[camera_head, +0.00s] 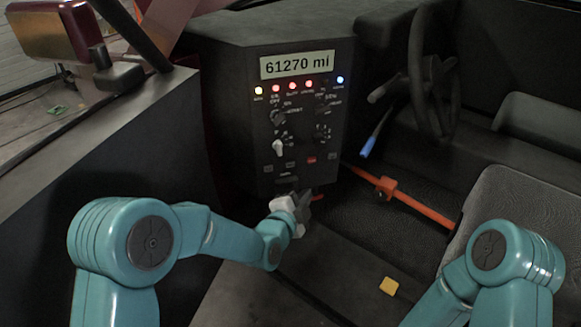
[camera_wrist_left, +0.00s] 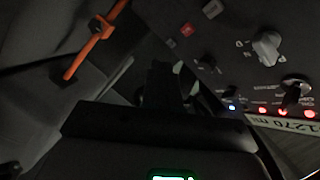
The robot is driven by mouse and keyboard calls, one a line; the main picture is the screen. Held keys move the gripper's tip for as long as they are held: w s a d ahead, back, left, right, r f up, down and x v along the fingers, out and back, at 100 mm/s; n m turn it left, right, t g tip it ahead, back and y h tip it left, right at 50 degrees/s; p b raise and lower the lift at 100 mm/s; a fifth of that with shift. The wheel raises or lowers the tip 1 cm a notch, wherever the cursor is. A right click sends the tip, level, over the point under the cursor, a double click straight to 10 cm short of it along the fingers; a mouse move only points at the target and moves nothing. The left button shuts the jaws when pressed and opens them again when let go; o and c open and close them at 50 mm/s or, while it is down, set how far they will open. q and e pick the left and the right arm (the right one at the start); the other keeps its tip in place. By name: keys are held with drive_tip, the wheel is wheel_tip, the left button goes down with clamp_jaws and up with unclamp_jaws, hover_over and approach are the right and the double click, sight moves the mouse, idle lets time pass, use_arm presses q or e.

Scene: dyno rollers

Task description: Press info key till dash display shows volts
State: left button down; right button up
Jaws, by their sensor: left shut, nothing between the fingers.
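The dash display (camera_head: 297,64) reads "61270 mi" at the top of the dark dash panel (camera_head: 240,110). Part of the display (camera_wrist_left: 285,125) shows tilted in the left wrist view, at the lower right. Small keys sit low on the panel, among them a red key (camera_head: 311,159) and a dark key (camera_head: 268,168). Their labels are too small to read, so I cannot tell which is the info key. My left gripper (camera_head: 302,203) is shut and empty, just below the panel's lower keys. Its dark fingers (camera_wrist_left: 163,85) point toward the panel's lower edge. My right gripper is out of view.
A row of lit lamps (camera_head: 292,86) runs under the display, above several knobs, one of them pale (camera_head: 279,147). An orange bar (camera_head: 420,208) crosses the floor at right.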

sight(291, 164)
use_arm(q)
drive_tip(key=shift+w, duration=0.15)
drive_tip(key=shift+w+a, duration=0.5)
drive_tip(key=shift+w, duration=0.85)
drive_tip(key=shift+w+a, duration=0.45)
drive_tip(key=shift+w, duration=0.9)
drive_tip(key=shift+w+a, duration=0.5)
drive_tip(key=shift+w, duration=0.85)
drive_tip(key=shift+f, duration=0.1)
drive_tip(key=shift+w+a+b, duration=0.15)
drive_tip(key=shift+w+b, duration=0.25)
drive_tip(key=shift+b, duration=0.15)
